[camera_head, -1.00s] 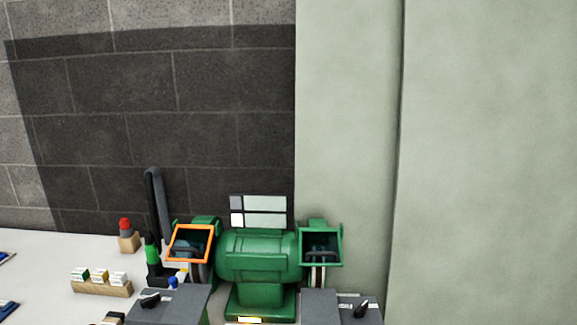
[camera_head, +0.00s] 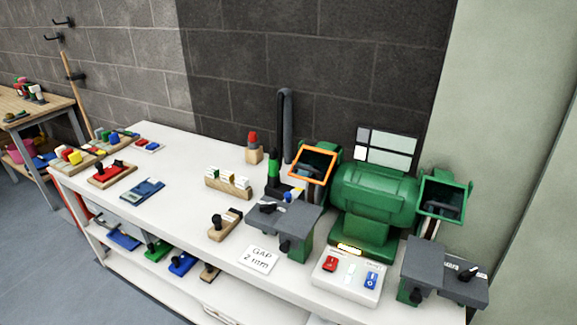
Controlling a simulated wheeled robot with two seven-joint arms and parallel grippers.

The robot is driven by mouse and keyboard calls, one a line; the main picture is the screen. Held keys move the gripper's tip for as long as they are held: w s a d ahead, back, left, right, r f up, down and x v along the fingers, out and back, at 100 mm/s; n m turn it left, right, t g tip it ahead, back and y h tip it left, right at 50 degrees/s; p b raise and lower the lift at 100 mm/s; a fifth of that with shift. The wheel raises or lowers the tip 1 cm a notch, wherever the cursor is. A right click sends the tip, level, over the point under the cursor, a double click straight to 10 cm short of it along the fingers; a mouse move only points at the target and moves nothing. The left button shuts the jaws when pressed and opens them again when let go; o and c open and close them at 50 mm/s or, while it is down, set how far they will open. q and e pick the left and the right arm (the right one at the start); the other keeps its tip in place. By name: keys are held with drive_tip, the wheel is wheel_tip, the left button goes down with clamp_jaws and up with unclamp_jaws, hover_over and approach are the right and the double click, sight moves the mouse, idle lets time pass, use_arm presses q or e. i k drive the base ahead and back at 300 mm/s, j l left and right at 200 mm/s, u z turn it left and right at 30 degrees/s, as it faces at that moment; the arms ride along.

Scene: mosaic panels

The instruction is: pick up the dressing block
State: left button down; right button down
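No object in the head view is labelled as the dressing block, and I cannot tell for sure which one it is. A small wooden block with a black knob (camera_head: 225,224) lies on the white bench, left of the grinder. Neither of my grippers is in view.
The white bench (camera_head: 165,190) also holds a rack of small boxes (camera_head: 228,183), a "GAP 2 mm" card (camera_head: 260,259), a switch box (camera_head: 347,279) and a blue device (camera_head: 141,190). A lower shelf carries coloured tools. A wooden table (camera_head: 35,103) stands at far left.

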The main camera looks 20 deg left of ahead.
sight(222, 225)
drive_tip(key=u, duration=1.2)
